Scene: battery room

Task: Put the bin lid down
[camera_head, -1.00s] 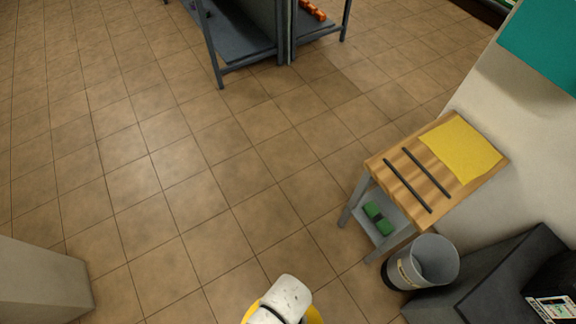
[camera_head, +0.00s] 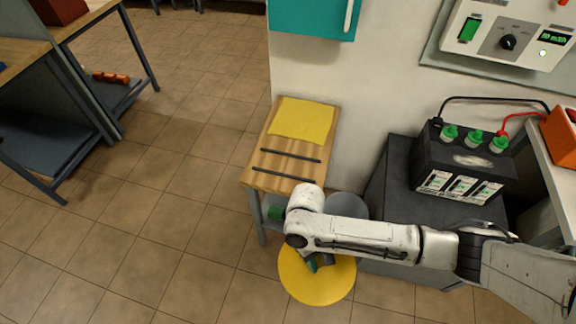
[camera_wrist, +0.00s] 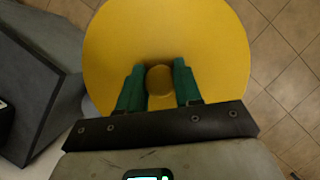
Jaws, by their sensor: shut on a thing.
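The bin lid (camera_head: 318,283) is a round yellow disc. It hangs at the end of my arm in the head view, over the floor in front of the bin. In the wrist view the lid (camera_wrist: 205,40) fills the upper middle, with a round knob (camera_wrist: 160,80) at its centre. My gripper (camera_wrist: 158,85) has green fingers, one on each side of the knob, shut on it. In the head view my gripper (camera_head: 314,263) is mostly hidden by my arm. The grey bin (camera_head: 347,206) stands behind my arm, so only its upper part shows.
A wooden-topped table (camera_head: 262,178) with two dark bars and a yellow cloth (camera_head: 302,120) stands left of the bin. A dark block holds a battery (camera_head: 462,165) with green caps to the right. Tiled floor (camera_head: 170,230) is open at left.

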